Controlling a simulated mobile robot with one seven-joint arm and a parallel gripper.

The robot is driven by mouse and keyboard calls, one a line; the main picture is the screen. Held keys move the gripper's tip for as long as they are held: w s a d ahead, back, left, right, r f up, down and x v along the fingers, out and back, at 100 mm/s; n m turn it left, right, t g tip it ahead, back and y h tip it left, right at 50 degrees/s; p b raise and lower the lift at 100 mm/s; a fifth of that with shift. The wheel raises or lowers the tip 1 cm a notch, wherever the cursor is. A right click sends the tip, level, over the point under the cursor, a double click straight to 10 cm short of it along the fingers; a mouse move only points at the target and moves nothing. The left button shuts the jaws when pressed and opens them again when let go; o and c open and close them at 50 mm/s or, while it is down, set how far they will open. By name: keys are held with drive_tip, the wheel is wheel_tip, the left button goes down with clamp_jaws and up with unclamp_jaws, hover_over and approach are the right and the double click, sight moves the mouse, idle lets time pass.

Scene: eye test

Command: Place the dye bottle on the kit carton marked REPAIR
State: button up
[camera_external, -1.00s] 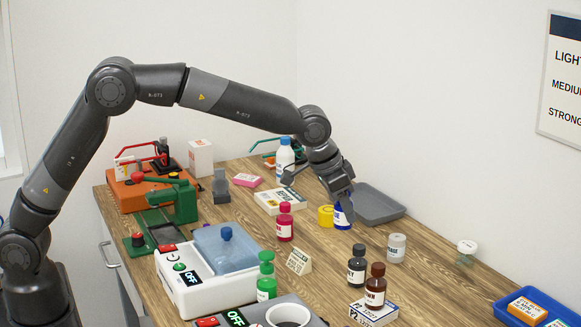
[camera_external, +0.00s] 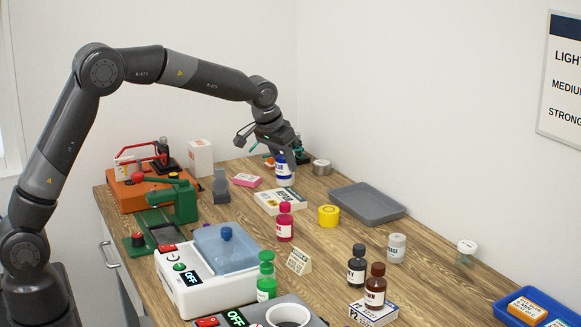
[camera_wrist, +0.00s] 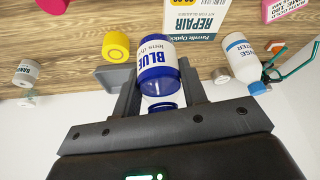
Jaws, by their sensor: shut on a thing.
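The dye bottle (camera_external: 285,173) is blue with a white label. My gripper (camera_external: 283,156) is shut on it and holds it raised above the back part of the table. In the wrist view the bottle (camera_wrist: 157,62), marked BLUE, sits between my two fingers (camera_wrist: 160,90). The kit carton (camera_external: 279,202) is white and lies flat on the table, just below the bottle in the external picture. In the wrist view the carton (camera_wrist: 194,22) reads REPAIR and shows beyond the bottle, apart from it.
A rinse water bottle (camera_wrist: 243,60) stands beside the carton. A yellow roll (camera_external: 328,216), a grey tray (camera_external: 367,203) and a red bottle (camera_external: 285,222) stand nearby. A pink box (camera_external: 246,180) lies left of the carton. Bare wood lies in front of the tray.

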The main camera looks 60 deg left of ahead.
drive_tip(key=w+a+f, duration=0.1)
drive_tip(key=a, duration=0.1)
drive_tip(key=w+a+f, duration=0.1)
drive_tip(key=a+f, duration=0.1)
drive_tip(key=a, duration=0.1)
drive_tip(key=w+a+f, duration=0.1)
drive_tip(key=a+f, duration=0.1)
drive_tip(key=a, duration=0.1)
drive_tip(key=shift+f, duration=2.05)
drive_tip(key=shift+f, duration=0.1)
drive_tip(key=o, duration=1.1)
drive_tip(key=shift+c, duration=0.2)
